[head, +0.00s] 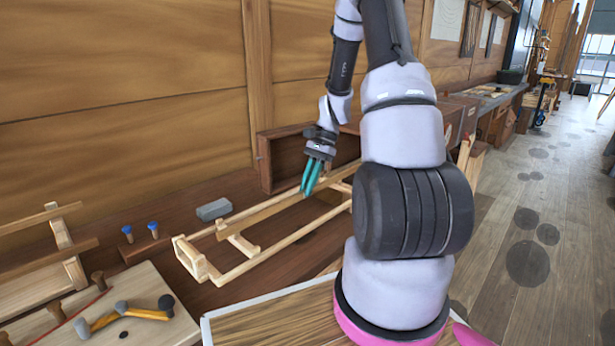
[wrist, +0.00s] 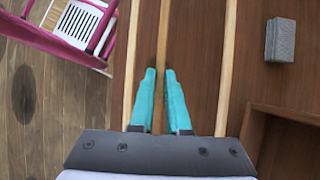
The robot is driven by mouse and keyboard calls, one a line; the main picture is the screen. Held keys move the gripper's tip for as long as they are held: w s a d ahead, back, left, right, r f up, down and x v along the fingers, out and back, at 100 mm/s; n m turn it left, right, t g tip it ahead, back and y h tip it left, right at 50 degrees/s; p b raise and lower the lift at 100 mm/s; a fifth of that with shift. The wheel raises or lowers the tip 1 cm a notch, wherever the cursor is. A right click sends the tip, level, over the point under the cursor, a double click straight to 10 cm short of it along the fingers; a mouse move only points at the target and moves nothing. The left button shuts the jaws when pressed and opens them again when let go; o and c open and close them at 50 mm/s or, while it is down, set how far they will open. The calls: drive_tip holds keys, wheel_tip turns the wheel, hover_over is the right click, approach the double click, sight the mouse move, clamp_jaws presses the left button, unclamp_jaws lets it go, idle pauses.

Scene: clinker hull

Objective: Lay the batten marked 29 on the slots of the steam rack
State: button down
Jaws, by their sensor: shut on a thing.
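My gripper (head: 312,178) points down over a long light-wood frame (head: 285,243), which looks like the steam rack, with its teal fingers closed on a thin wooden batten (head: 262,213). In the wrist view, the batten (wrist: 163,35) runs lengthwise between the fingertips (wrist: 160,75), with a pale rack rail (wrist: 228,60) on either side. The batten's near end is above or at a crosspiece (head: 242,244) of the rack. I cannot tell whether it touches the slots. No number is readable on it. My arm hides the rack's far end in the head view.
A grey block (head: 213,210) lies behind the rack, beside an open wooden box (head: 283,160). Two blue-topped pegs (head: 153,229) stand to the left.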

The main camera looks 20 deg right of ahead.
drive_tip(key=shift+f, duration=2.2)
drive_tip(key=c, duration=0.8)
unclamp_jaws()
